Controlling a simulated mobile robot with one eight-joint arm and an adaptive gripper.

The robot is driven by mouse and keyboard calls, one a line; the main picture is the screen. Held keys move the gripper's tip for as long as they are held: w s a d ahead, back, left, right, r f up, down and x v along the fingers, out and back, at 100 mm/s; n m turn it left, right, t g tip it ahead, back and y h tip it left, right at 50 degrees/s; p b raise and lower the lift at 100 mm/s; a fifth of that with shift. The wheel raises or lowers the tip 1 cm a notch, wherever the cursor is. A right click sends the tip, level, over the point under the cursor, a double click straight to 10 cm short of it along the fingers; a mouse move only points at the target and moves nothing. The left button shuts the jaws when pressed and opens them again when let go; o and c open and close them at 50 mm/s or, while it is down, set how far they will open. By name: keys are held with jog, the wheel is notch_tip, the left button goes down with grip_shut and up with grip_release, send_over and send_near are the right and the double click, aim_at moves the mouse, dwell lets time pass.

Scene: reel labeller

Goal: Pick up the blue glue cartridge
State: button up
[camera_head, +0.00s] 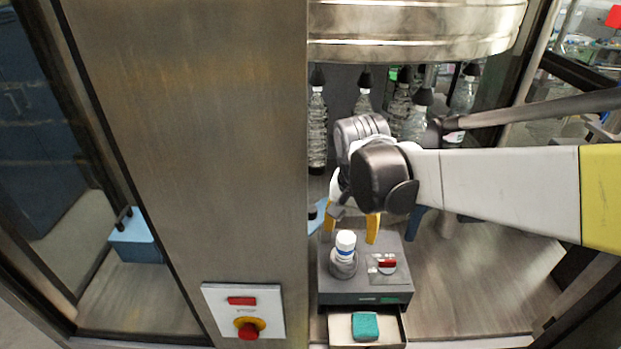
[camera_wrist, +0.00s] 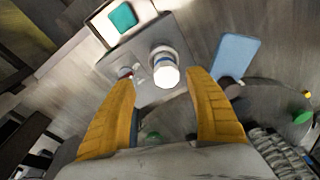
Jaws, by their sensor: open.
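A white cylinder with a blue band (camera_head: 345,243), apparently the blue glue cartridge, stands upright in a holder on a grey unit (camera_head: 335,291). In the wrist view it is seen from above as a white round top with a blue rim (camera_wrist: 166,75). My gripper (camera_head: 351,226) has yellow fingers pointing down, just behind and above the cartridge in the head view. In the wrist view, my gripper (camera_wrist: 163,78) is open, with the cartridge between the fingertips in the picture. I see no contact, and cannot tell the height gap.
A red switch (camera_head: 387,263) sits right of the cartridge. A teal block (camera_head: 365,326) lies in an open drawer below. A light blue flat piece (camera_wrist: 236,54) lies beside the unit. Bottles (camera_head: 317,125) hang behind my arm under a metal drum (camera_head: 415,27). A steel panel (camera_head: 190,150) stands left.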

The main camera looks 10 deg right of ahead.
aim_at(346, 239)
jog(key=shift+w+a+r+p, duration=0.3)
jog(key=shift+w+r, duration=0.15)
jog(key=shift+w, duration=0.2)
jog(key=shift+w+f+m, duration=0.15)
jog(key=shift+f+m, duration=0.05)
jog(key=shift+m, duration=0.1)
jog(key=f, duration=0.5)
jog(key=shift+w+d+b, duration=0.15)
jog(key=shift+d+b, duration=0.15)
jog(key=f, duration=0.3)
jog(key=w+f, duration=0.1)
jog(key=f, duration=0.1)
jog(key=shift+d+f, duration=0.25)
jog(key=c, duration=1.4)
